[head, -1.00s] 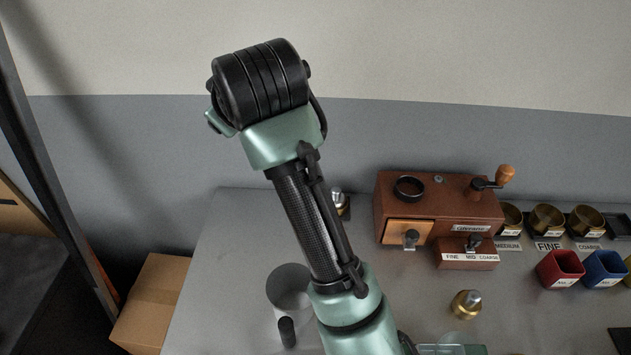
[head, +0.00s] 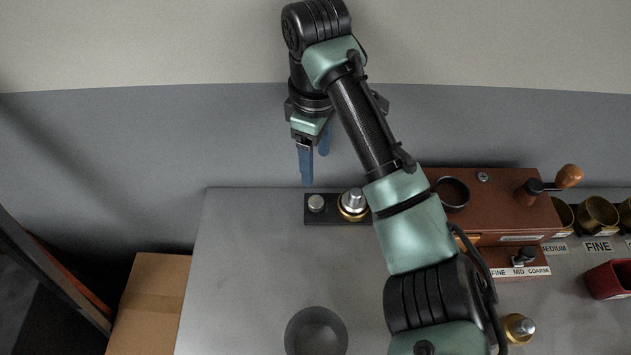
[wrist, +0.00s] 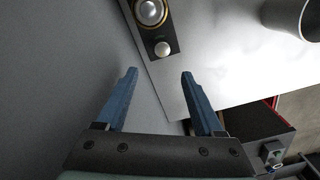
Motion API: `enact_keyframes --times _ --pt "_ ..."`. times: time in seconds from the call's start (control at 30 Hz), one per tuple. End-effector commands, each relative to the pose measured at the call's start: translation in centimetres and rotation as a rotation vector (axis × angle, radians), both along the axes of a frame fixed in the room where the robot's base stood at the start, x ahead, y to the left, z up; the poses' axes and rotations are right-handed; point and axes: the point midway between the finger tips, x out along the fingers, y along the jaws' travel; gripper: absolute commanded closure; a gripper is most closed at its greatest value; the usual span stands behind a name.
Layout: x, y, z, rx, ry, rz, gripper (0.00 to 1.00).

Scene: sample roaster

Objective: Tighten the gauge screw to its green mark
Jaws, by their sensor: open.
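A black plate (head: 325,220) lies at the back edge of the grey table. It bears a small silver knob (head: 316,203) at its left end and a larger silver-topped fitting with a brass ring (head: 352,202) on the right.
A brown wooden grinder (head: 510,200) stands right of the plate, partly behind my arm. A grey round cup (head: 316,332) stands near the front. A brass piece with a silver top (head: 519,327) and a red cup (head: 610,279) are at right. The table's left middle is clear.

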Motion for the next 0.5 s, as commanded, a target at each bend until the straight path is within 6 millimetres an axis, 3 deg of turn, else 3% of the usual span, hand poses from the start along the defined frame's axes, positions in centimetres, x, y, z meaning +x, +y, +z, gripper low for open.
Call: enact_keyframes --times 0.23,0.5 --pt "-0.1 0.2 -5.4 0.004 0.004 0.001 0.31" --pt "-0.2 0.0 -9.9 0.000 0.003 0.000 0.31"
